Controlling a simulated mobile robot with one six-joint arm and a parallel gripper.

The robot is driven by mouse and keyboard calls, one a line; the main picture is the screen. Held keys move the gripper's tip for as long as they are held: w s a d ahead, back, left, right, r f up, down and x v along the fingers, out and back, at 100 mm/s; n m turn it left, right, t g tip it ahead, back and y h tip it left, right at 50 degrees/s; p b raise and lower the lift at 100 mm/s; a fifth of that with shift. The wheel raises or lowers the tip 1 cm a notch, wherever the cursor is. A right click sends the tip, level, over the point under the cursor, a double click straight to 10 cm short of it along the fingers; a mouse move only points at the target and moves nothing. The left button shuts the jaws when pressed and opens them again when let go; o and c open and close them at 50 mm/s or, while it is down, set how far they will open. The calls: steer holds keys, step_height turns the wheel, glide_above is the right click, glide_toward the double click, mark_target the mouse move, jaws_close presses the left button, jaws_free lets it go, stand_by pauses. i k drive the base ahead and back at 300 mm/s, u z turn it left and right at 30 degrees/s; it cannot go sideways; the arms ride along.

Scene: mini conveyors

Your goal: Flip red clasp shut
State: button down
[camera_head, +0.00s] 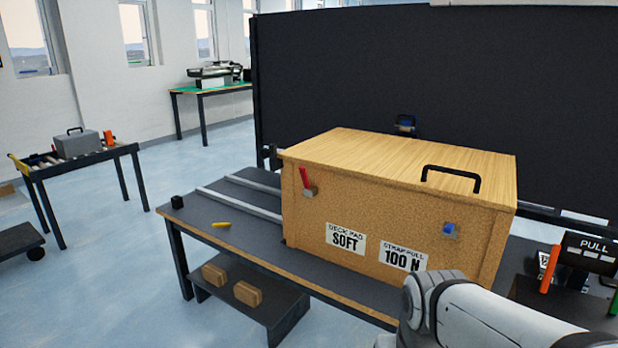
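A large wooden box (385,208) with a lighter lid stands on the dark conveyor table. The red clasp (305,180) is on the upper left of its front face. Its red lever points up and tilts slightly left, above a small grey plate on the box front. A blue clasp (450,229) sits at the right of the same face and looks compact, without a raised lever. My gripper is not in view; only a white-grey link of my arm shows at the bottom right, in front of the box's lower right.
The lid has a black handle (452,172). Labels read "SOFT" and "100 N". A yellow item (221,225) lies on the table (215,207) left of the box. A "PULL" device (588,254) with an orange-red handle stands at the right. A dark panel rises behind.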

mark_target(303, 169)
steer(key=k, duration=0.5)
steer(key=u, duration=0.5)
steer(key=i, duration=1.9)
steer(key=z, duration=0.4)
